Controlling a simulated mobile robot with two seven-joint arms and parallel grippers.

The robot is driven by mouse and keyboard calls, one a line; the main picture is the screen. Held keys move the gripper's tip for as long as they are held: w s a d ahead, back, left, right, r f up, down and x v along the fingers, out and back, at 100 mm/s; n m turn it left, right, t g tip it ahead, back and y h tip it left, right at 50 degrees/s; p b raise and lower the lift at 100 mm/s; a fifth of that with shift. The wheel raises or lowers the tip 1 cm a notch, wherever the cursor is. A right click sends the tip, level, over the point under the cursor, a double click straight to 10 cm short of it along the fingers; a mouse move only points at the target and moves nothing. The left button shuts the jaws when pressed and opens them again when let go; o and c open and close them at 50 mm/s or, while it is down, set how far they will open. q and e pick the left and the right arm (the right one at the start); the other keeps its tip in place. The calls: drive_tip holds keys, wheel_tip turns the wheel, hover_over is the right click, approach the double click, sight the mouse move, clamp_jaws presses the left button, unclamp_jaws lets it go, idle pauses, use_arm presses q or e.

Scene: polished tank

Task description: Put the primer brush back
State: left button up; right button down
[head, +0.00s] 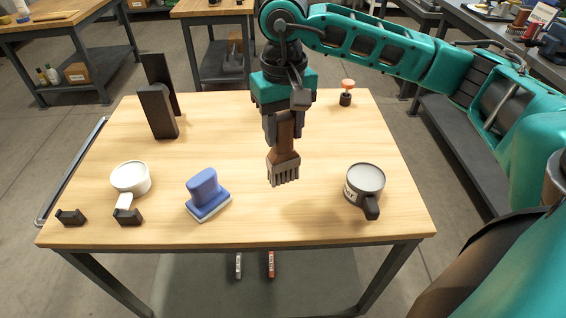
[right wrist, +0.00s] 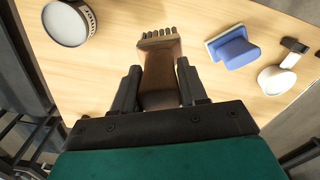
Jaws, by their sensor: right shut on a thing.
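The brush (head: 283,165) has a brown handle and a row of grey bristles. My right gripper (head: 284,128) is shut on its handle and holds it bristles down above the middle of the table. In the right wrist view the brush (right wrist: 160,68) sits between the two fingers, bristles pointing away from the gripper. A dark pot (head: 364,183) with a pale top, a partly readable label and a dark handle stands at the front right; it also shows in the right wrist view (right wrist: 70,24). My left gripper is in neither view.
A dark upright holder (head: 157,112) stands at the back left. A white handled cup (head: 130,179) rests near two small dark brackets (head: 71,217). A blue block (head: 204,190) stands front centre, a red-topped knob (head: 347,88) back right. The wooden table (head: 225,125) has clear room at centre.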

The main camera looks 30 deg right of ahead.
sight(284, 117)
wheel_tip(284, 117, down, 8)
drive_tip(key=shift+f, duration=0.25)
drive_tip(key=c, duration=0.6)
unclamp_jaws()
wheel_tip(284, 117, up, 12)
drive_tip(key=shift+r, duration=0.1)
drive_tip(key=shift+s, duration=0.1)
idle(0.6)
